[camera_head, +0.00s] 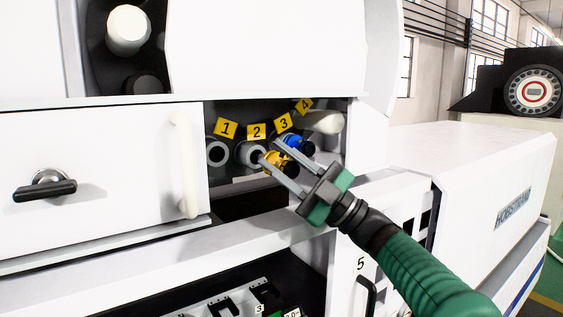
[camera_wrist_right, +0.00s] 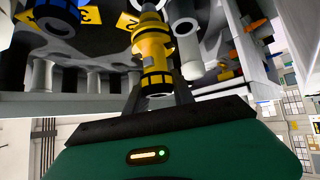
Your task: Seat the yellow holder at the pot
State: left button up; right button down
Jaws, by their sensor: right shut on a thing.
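The yellow holder (camera_head: 277,164) with a black end is in the machine's opening, right beside pot 2 (camera_head: 250,154), a pale ring under the label "2". My right gripper (camera_head: 283,153) is shut on the holder. In the right wrist view the yellow holder (camera_wrist_right: 153,48) stands between the fingers, its black ring towards the palm and its grey tapered tip pointing away. I cannot tell whether the tip is in the pot's mouth. My left gripper is not in view.
A blue holder (camera_head: 292,142) sits close by at pot 3, near my gripper's far finger. Pot 1 (camera_head: 217,153) looks empty. A white door with a pale handle (camera_head: 185,165) borders the opening at left. A white ledge (camera_head: 160,250) runs below it.

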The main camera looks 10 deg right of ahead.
jog(key=shift+f+b, duration=0.2)
jog(key=shift+b, duration=0.25)
dwell(0.8)
jog(key=shift+r, duration=0.25)
dwell(0.3)
jog(key=shift+a, duration=0.1)
dwell(0.4)
jog(key=shift+f+b, duration=0.2)
jog(key=shift+b, duration=0.1)
dwell(0.6)
jog(key=shift+f, duration=0.1)
jog(key=shift+f+b, duration=0.1)
jog(key=shift+b, duration=0.2)
dwell(0.4)
